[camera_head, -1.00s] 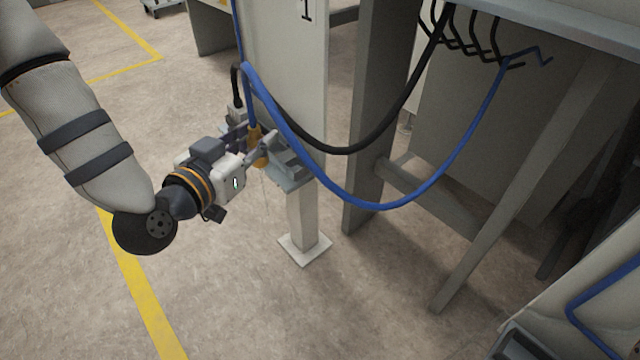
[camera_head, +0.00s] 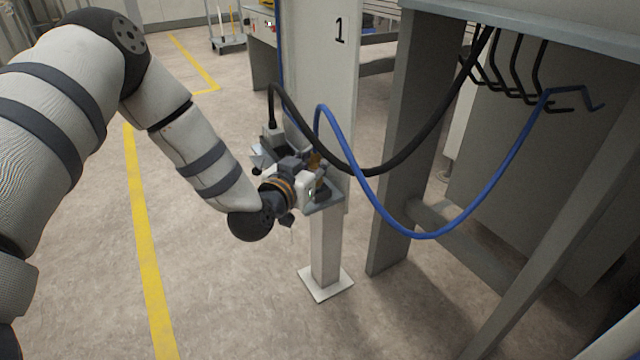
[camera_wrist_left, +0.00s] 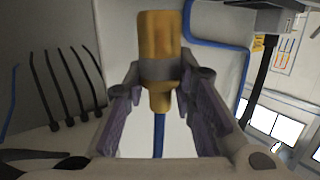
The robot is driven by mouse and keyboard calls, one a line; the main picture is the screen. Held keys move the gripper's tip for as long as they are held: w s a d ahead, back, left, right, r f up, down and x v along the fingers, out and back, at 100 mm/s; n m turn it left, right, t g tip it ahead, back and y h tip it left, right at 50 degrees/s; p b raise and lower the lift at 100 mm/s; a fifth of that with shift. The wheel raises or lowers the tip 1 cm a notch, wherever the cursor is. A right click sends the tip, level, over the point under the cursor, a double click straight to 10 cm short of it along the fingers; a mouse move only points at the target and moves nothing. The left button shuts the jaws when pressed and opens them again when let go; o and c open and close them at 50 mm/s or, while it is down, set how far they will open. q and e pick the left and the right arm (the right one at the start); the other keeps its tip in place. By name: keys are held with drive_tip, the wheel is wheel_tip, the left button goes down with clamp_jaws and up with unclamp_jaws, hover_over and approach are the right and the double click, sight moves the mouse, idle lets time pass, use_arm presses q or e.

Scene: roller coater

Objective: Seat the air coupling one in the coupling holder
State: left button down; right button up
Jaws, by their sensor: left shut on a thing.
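The air coupling one, a brass-yellow fitting with a grey band, shows large in the left wrist view (camera_wrist_left: 158,58) between the two fingers of my left gripper (camera_wrist_left: 158,95). In the head view, my left gripper (camera_head: 312,178) is at the top of a short post, and only a small amber part of the coupling (camera_head: 315,160) shows. My left gripper is shut on the coupling. A blue hose is joined to it. The coupling holder seems to be the grey bracket (camera_head: 328,199) on the post, mostly hidden by the gripper. I cannot tell whether the coupling touches it. My right gripper is out of view.
The post (camera_head: 325,245) stands on a square foot beside a panel marked 1 (camera_head: 315,80). A black hose (camera_head: 350,168) and the blue hose (camera_head: 420,236) hang in loops to the right. Dark hooks (camera_head: 515,75) are under the machine. Floor at left is open.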

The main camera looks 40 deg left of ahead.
use_arm(q)
drive_tip(key=shift+w+f, duration=0.3)
drive_tip(key=shift+f, duration=0.1)
wheel_tip(320, 180, down, 4)
drive_tip(key=shift+w+r+b, duration=0.15)
drive_tip(key=shift+r+b, duration=0.1)
drive_tip(key=shift+b, duration=0.6)
drive_tip(key=shift+r, duration=0.2)
drive_tip(key=shift+f, duration=0.1)
drive_tip(key=c, duration=1.3)
unclamp_jaws()
drive_tip(key=shift+c, duration=0.2)
